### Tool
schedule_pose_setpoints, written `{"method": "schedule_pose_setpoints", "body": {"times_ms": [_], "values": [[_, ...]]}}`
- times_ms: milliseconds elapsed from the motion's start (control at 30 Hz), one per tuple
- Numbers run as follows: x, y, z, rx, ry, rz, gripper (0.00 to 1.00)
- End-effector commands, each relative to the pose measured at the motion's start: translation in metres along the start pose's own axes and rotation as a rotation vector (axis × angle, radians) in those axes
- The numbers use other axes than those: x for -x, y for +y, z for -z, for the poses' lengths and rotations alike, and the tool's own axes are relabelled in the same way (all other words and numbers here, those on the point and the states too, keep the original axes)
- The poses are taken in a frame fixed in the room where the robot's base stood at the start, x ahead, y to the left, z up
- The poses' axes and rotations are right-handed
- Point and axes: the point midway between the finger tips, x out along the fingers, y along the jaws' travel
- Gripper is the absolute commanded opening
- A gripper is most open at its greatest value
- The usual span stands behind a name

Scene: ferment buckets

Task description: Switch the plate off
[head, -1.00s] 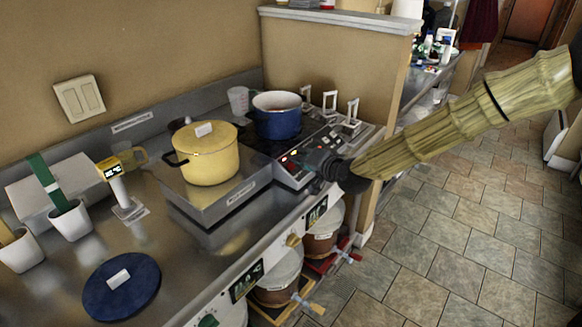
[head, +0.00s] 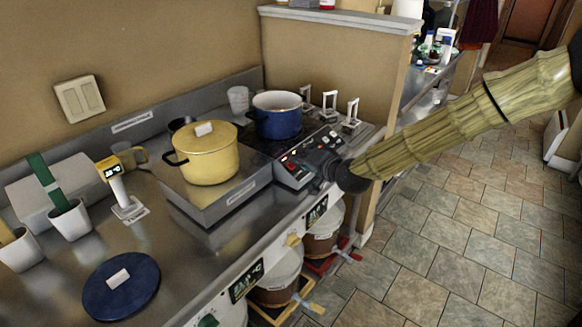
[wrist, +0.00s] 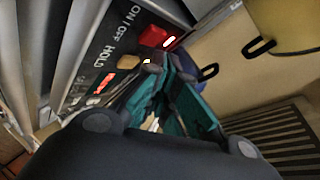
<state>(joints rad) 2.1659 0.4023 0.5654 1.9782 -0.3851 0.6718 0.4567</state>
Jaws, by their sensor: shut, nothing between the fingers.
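The plate's control panel (head: 290,176) faces the front of the counter, below the blue pot (head: 277,117). A yellowish button (wrist: 128,62) is by the HOLD label, and a red display (wrist: 103,86) glows further along. My gripper (head: 312,158) is over the panel. In the wrist view its teal fingers (wrist: 160,72) are shut and empty, close to the buttons. I cannot tell whether the tips touch the panel.
A yellow pot (head: 208,160) stands on a metal block left of the panel. White stands (head: 330,103) are at the back right. A blue lid (head: 121,286), white cups (head: 70,220) and a yellow-headed device (head: 118,170) are on the left. Lidded buckets (head: 277,280) sit below the counter.

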Motion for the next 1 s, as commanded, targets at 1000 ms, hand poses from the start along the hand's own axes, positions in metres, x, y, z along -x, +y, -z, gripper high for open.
{"method": "schedule_pose_setpoints", "body": {"times_ms": [1000], "values": [[-0.0071, 0.0055, -0.0056, 0.0, 0.0, 0.0, 0.0]]}}
